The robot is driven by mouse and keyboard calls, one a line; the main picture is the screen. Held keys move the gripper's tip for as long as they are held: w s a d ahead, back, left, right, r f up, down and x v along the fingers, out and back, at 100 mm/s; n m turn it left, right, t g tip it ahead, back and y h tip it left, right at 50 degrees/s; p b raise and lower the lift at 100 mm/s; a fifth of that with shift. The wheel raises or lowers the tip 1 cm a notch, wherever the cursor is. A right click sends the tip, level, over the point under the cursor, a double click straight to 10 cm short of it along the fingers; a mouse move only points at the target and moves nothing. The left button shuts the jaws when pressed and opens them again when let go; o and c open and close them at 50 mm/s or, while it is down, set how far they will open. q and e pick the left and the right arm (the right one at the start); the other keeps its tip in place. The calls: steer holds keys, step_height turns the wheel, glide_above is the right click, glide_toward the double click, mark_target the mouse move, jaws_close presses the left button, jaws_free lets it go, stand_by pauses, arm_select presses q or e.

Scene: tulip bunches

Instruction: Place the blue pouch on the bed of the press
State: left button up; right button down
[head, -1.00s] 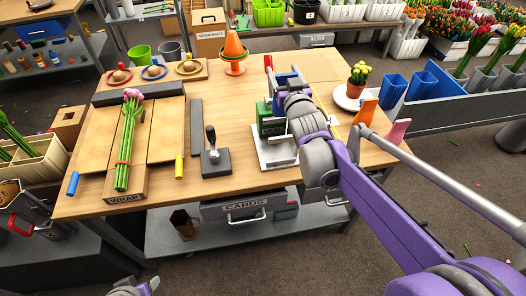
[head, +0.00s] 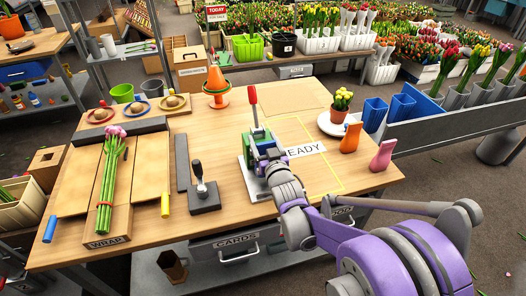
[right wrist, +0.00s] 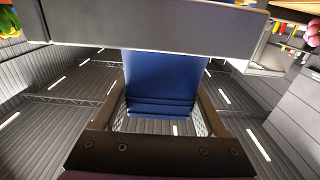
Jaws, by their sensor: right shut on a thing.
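The press (head: 259,137) is green with a red lever raised upright, on a pale metal base (head: 258,190) at the middle of the wooden table. My right gripper (head: 274,160) is at the front right of the press, close against it. The blue pouch (right wrist: 165,85) is between its fingers in the right wrist view, the gripper shut on it. The pouch's upper end passes behind a wide dark grey bar (right wrist: 150,25); whether it touches the bed cannot be told. In the head view the gripper and wrist hide most of the pouch and bed. My left gripper is not in view.
A READY label (head: 303,150) and yellow outline lie right of the press. A black-handled device (head: 203,190) stands left of it, near the tulip bunch (head: 110,180). A potted plant (head: 341,105), orange (head: 350,138) and pink (head: 382,155) pieces stand right.

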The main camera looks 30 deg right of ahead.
steer(key=shift+f+b, duration=0.4)
steer(key=shift+f, duration=1.5)
steer(key=shift+f, duration=0.2)
jaws_free()
steer(key=shift+r, duration=0.3)
steer(key=s+a+f+n+g+y, duration=0.1)
steer(key=s+a+f+g, duration=0.2)
steer(key=s, duration=0.7)
steer(key=s+a+f+g+y, duration=0.2)
steer(key=s+a+g, duration=0.3)
steer(key=s, duration=0.5)
steer(key=s+a+f+n+g+y, duration=0.1)
steer(key=s+a+f+g, duration=0.3)
steer(key=s+a, duration=0.3)
steer(key=s, duration=0.3)
steer(key=shift+s+f+n, duration=0.3)
steer(key=shift+s+f, duration=0.1)
